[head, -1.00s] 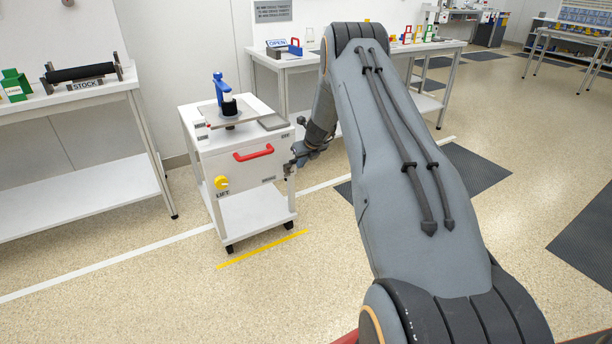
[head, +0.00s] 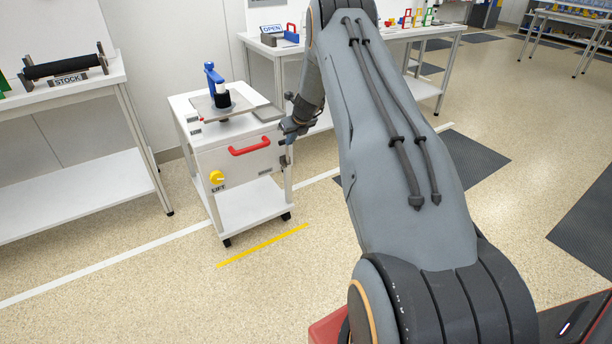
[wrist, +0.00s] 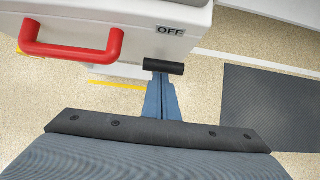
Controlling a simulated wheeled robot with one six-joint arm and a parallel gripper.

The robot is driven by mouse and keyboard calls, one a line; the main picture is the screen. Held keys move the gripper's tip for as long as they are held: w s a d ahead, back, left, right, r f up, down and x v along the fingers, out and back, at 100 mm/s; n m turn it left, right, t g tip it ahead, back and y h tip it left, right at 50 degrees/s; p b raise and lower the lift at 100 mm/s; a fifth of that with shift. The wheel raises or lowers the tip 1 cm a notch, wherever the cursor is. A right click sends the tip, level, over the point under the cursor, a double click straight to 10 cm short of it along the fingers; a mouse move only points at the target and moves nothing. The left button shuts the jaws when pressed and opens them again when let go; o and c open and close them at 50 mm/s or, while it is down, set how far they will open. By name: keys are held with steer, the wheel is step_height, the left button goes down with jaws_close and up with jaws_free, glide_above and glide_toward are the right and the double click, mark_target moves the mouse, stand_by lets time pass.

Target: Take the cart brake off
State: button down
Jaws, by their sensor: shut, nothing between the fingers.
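The white cart (head: 236,200) stands left of my arm, with a red handle (head: 250,147) and a yellow LIFT knob (head: 216,178) on its front. In the wrist view the red handle (wrist: 72,45) is at the upper left, and an OFF label (wrist: 170,31) is on the cart's front. The black bar grip of the brake lever (wrist: 164,67) lies crosswise just below that label in the picture. My gripper (wrist: 160,80) is shut and empty, its tips at or just under the bar; contact cannot be told. In the head view my gripper (head: 288,133) is at the cart's front right upper corner and covers the label.
A clamp-like blue tool (head: 212,78) and black cylinder stand on the cart's top. A yellow floor line (head: 262,245) runs before the cart. A STOCK bench (head: 60,95) is at left, another bench (head: 420,36) behind. The floor in front is clear.

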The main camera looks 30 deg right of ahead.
steer(key=shift+w+d, duration=0.15)
stand_by(0.4)
step_height(320, 180, up, 9)
steer(key=w+p, duration=0.1)
steer(key=shift+r, duration=0.2)
stand_by(0.7)
stand_by(0.4)
